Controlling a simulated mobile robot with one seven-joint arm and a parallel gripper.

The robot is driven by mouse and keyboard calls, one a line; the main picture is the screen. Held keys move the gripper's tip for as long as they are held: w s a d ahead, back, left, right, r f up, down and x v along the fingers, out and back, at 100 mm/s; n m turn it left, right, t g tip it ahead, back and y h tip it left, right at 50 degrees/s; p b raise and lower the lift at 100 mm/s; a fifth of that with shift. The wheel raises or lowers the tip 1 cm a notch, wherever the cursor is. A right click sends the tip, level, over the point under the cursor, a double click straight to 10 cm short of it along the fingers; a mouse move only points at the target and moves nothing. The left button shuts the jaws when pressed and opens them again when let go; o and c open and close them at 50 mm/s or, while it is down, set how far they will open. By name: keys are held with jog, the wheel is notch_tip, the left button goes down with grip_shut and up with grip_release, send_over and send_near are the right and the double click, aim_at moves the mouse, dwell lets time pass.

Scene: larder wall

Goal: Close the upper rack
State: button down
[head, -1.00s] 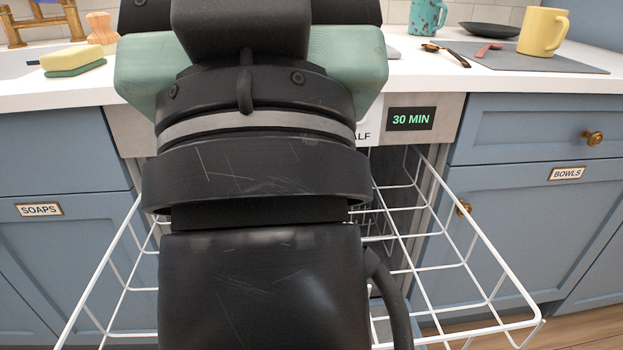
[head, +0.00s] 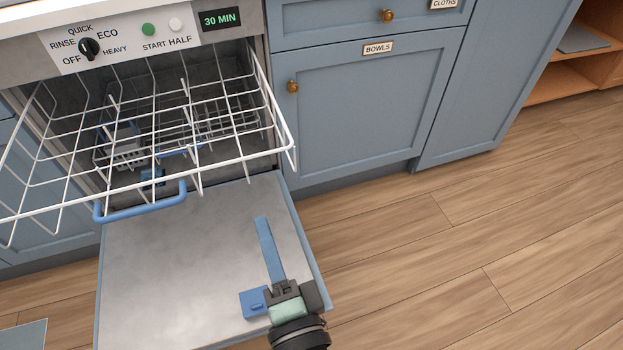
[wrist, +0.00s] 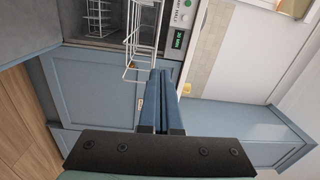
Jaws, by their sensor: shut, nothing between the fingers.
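The upper rack (head: 215,135) of the dishwasher is a white wire basket, pulled well out over the lowered door (head: 170,270). My gripper (head: 262,222) is in front of and below the rack's right front corner in the head view, over the door, apart from the rack. Its long blue fingers are shut together and empty. In the wrist view the shut fingers (wrist: 160,75) point past white rack wires (wrist: 143,50); the handle is not visible there.
The control panel (head: 130,38) is above the rack. Blue cabinets (head: 365,110) stand to the right, with a "BOWLS" label and brass knobs. Wooden floor (head: 450,240) to the right is clear.

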aim_at(250, 164)
jog(key=shift+m, duration=0.5)
jog(key=x, duration=0.4)
jog(key=f+p+x, duration=0.1)
jog(key=x, duration=0.3)
jog(key=d+x, duration=0.1)
jog(key=x, duration=0.3)
jog(key=shift+w+a+f, duration=0.1)
jog(key=shift+w+f, duration=0.2)
jog(key=shift+f, duration=0.1)
jog(key=shift+p, duration=0.3)
